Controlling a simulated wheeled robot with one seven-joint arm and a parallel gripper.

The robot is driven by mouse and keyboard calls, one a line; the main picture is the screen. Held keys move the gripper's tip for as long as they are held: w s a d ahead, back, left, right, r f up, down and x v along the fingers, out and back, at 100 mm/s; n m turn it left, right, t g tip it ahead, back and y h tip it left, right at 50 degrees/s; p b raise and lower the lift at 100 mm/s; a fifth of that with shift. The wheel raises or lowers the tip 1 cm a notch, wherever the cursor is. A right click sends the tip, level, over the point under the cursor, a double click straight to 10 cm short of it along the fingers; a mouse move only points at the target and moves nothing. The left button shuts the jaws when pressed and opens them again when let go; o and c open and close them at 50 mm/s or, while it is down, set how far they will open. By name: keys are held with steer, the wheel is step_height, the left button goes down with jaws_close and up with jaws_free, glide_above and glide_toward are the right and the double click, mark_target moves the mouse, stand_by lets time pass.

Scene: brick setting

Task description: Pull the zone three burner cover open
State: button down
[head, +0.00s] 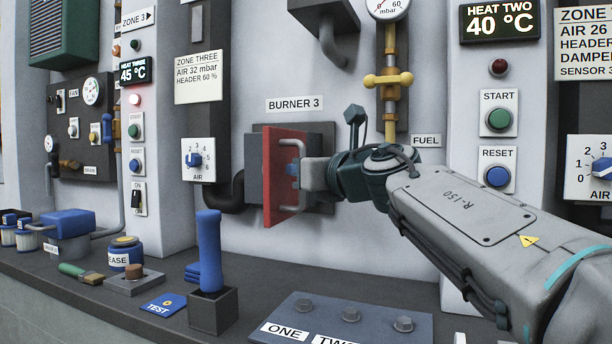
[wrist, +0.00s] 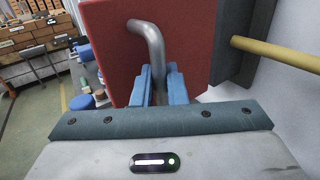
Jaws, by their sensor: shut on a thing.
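The burner cover (head: 272,190) is a red panel under the BURNER 3 label (head: 294,104). It stands swung out at an angle from its dark grey housing (head: 254,165). In the wrist view the red cover (wrist: 110,50) fills the upper middle. A grey bar handle (head: 295,146) runs down its face, and it also shows in the wrist view (wrist: 148,38). My gripper (head: 296,172) is at the handle's middle. In the wrist view its blue fingers (wrist: 158,84) are shut around the handle's upright part. The burner opening behind the cover is hidden.
A yellow pipe with a valve (head: 388,80) runs down the wall right of the cover, close to my arm. On the ledge below are a blue-handled tool in a dark holder (head: 213,310) and a grey ONE/TWO plate (head: 375,318). A black pipe (head: 225,195) bends left of the housing.

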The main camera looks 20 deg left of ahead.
steer(key=shift+w+d+r, duration=0.15)
steer(key=shift+d, duration=0.05)
steer(key=c, duration=1.7)
jaws_free()
steer(key=shift+c, duration=0.2)
steer(key=shift+o, duration=1)
steer(key=shift+w, duration=0.15)
steer(key=shift+a, duration=0.15)
steer(key=shift+s, duration=0.2)
steer(key=p+v, duration=0.1)
steer(key=v, duration=1.2)
steer(key=shift+s+d, duration=0.2)
steer(key=shift+d, duration=0.15)
